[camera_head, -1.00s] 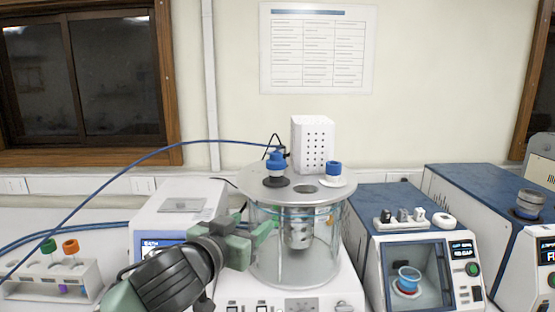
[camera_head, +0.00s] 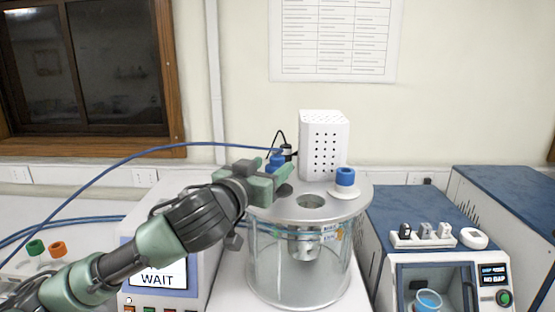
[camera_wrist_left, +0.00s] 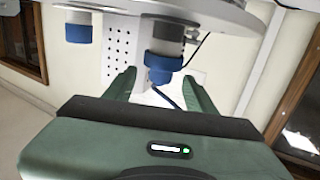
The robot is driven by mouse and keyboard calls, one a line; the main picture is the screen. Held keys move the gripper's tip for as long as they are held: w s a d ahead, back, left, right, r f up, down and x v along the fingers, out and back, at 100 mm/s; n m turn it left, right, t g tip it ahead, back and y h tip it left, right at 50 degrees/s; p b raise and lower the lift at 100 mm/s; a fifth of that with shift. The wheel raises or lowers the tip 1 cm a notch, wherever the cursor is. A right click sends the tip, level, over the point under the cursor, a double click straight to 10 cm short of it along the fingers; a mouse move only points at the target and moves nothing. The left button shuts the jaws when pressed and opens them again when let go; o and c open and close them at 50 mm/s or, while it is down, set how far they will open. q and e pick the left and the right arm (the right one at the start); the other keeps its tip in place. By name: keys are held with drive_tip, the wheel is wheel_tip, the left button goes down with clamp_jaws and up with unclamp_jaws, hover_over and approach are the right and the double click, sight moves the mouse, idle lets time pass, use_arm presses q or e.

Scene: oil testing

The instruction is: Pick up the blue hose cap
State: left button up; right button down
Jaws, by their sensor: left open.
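The blue hose cap (camera_head: 276,158) sits on top of the glass bath (camera_head: 298,262), at the left of its round metal lid (camera_head: 337,209), with a blue hose running to it. Its lower part is hidden by my left gripper (camera_head: 270,172). In the left wrist view, which looks upside down, the blue hose cap (camera_wrist_left: 160,66) shows between the two green fingers of my open left gripper (camera_wrist_left: 159,80). I cannot tell whether the fingers touch it. A second blue cap (camera_head: 345,177) stands at the right of the lid. My right gripper is not in view.
A white perforated box (camera_head: 324,145) stands behind the lid's open hole (camera_head: 311,201). The blue hose (camera_head: 150,152) arches over from the left. A white device with a WAIT screen (camera_head: 162,275) is below my left arm. Other instruments (camera_head: 440,246) stand at right.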

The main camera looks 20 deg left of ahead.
sight(274, 161)
use_arm(q)
drive_tip(key=w, duration=0.1)
drive_tip(key=w+p, duration=0.1)
drive_tip(key=w, duration=0.1)
drive_tip(key=shift+d+r, duration=0.1)
drive_tip(key=shift+r, duration=0.15)
drive_tip(key=shift+w+f+p, duration=0.25)
drive_tip(key=shift+w+p, duration=0.05)
drive_tip(key=shift+w, duration=0.5)
drive_tip(key=shift+s, duration=0.1)
clamp_jaws()
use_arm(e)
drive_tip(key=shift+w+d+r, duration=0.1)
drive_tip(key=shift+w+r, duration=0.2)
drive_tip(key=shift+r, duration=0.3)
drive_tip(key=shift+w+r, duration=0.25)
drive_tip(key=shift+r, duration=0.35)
